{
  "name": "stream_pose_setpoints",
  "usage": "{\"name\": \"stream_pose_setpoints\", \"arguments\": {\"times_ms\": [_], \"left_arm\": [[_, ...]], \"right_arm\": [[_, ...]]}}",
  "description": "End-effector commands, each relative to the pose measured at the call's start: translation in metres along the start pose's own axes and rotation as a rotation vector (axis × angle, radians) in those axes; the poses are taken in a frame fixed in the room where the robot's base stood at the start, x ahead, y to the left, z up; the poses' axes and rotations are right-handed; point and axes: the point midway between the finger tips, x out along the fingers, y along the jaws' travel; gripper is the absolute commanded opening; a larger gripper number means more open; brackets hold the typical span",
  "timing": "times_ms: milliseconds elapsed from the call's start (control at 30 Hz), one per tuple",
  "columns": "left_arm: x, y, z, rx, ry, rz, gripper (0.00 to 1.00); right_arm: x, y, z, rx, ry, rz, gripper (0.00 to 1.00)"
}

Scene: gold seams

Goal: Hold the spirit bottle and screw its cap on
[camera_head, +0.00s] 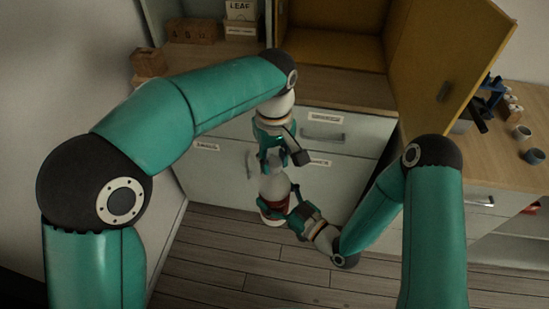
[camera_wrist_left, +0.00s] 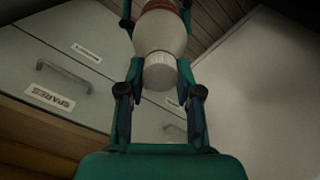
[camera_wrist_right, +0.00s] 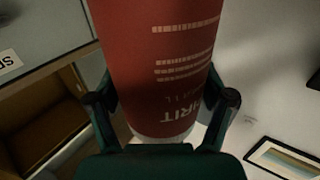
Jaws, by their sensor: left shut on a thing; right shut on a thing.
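The spirit bottle (camera_head: 274,187), pale with a red label band, is held upright in front of the drawers, above the floor. My right gripper (camera_head: 294,206) is shut on its body from the right. The red label (camera_wrist_right: 165,60), with part of the word SPIRIT, fills the right wrist view between the fingers (camera_wrist_right: 162,105). My left gripper (camera_head: 276,158) points down over the bottle's top. In the left wrist view its fingers (camera_wrist_left: 160,88) are shut on the pale grey cap (camera_wrist_left: 160,72). The cap lines up with the bottle's shoulder (camera_wrist_left: 162,32); I cannot tell how far it is threaded.
Labelled drawers (camera_head: 225,165) with bar handles stand just behind the bottle. An open yellow cabinet door (camera_head: 455,65) juts out at the upper right. A wooden counter (camera_head: 520,120) at the right holds cups and a blue item. The floor (camera_head: 230,270) is clear.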

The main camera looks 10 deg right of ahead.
Motion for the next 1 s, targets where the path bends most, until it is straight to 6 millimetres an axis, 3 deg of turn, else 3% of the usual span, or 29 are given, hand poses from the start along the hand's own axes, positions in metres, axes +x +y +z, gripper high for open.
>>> {"name": "stream_pose_setpoints", "arguments": {"times_ms": [600,700,833,867,1000], "left_arm": [[0.0004,0.0009,-0.0006,1.313,0.006,-0.004,0.0],[0.0004,0.0008,-0.0007,1.476,0.007,-0.005,0.0],[0.0003,0.0008,-0.001,1.46,0.007,-0.005,0.0],[0.0003,0.0008,-0.001,1.46,0.008,-0.005,0.36],[0.0003,0.0007,-0.0009,1.459,0.007,-0.005,0.59]], "right_arm": [[0.0002,-0.0005,-0.0019,-0.002,0.005,-0.002,0.0],[0.0002,-0.0005,-0.0019,-0.002,0.006,-0.002,0.0],[0.0002,-0.0005,-0.002,-0.002,0.006,-0.002,0.0],[0.0001,-0.0005,-0.002,-0.002,0.006,-0.002,0.0],[0.0002,-0.0004,-0.002,-0.002,0.006,-0.002,0.0]]}}
